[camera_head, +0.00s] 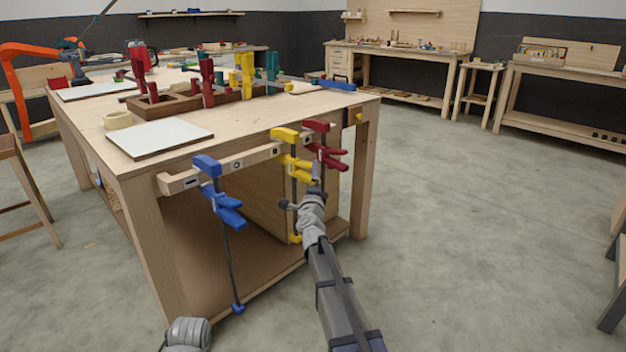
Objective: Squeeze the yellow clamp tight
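The yellow clamp (287,135) hangs upright from a wooden rail on the near side of the workbench, between a blue clamp and a red clamp. Its yellow grip part lies below the rail, and its dark bar runs down to a yellow end piece. My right gripper (316,178) is just to the right of the clamp's grip and overlaps it in the picture. I cannot tell whether they touch or whether the gripper is open. A grey part of my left arm shows at the bottom edge; its gripper is out of view.
The blue clamp (207,166) hangs to the left on the rail (260,156), and the red clamp (315,125) hangs close on the right. The workbench (150,205) carries a white board (160,137), a tape roll (118,120) and a clamp rack.

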